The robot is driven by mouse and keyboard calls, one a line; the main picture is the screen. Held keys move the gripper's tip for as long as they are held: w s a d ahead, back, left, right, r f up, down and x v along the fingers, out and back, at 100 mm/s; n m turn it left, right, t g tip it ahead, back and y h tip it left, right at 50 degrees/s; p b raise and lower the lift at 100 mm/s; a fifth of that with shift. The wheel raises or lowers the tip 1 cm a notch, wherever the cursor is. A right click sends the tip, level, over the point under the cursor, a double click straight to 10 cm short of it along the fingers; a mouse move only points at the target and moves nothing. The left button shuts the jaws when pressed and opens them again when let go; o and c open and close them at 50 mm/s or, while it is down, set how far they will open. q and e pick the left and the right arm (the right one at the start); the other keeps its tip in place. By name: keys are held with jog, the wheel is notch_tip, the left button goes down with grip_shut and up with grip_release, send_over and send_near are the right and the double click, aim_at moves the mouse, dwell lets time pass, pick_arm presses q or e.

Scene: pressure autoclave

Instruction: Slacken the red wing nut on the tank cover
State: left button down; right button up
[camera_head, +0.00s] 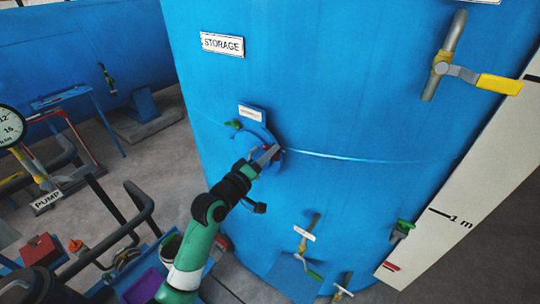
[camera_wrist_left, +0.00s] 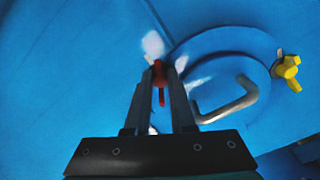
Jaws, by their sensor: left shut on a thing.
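The round blue tank cover (camera_wrist_left: 215,48) is on the side of the blue tank (camera_head: 350,100), with a bent grey handle (camera_wrist_left: 230,103). The red wing nut (camera_wrist_left: 160,82) is at the cover's left edge in the left wrist view, between the fingers of my left gripper (camera_wrist_left: 162,74). The gripper is shut on it. In the head view my left gripper (camera_head: 268,155) reaches the cover and hides most of it, and I cannot make out the red nut clearly. A yellow wing nut (camera_wrist_left: 287,71) is on the cover's right edge in the wrist view. My right gripper is not in view.
A green wing nut (camera_head: 235,124) and a small label plate (camera_head: 251,112) are by the cover. A yellow-handled valve (camera_head: 470,74) is at upper right. Lower on the tank are smaller valves (camera_head: 303,240). A cart with a purple bin (camera_head: 145,286) stands at lower left.

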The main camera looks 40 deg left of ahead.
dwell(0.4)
pick_arm(q)
jog(key=c, duration=0.8)
grip_release()
jog(key=shift+o, duration=0.2)
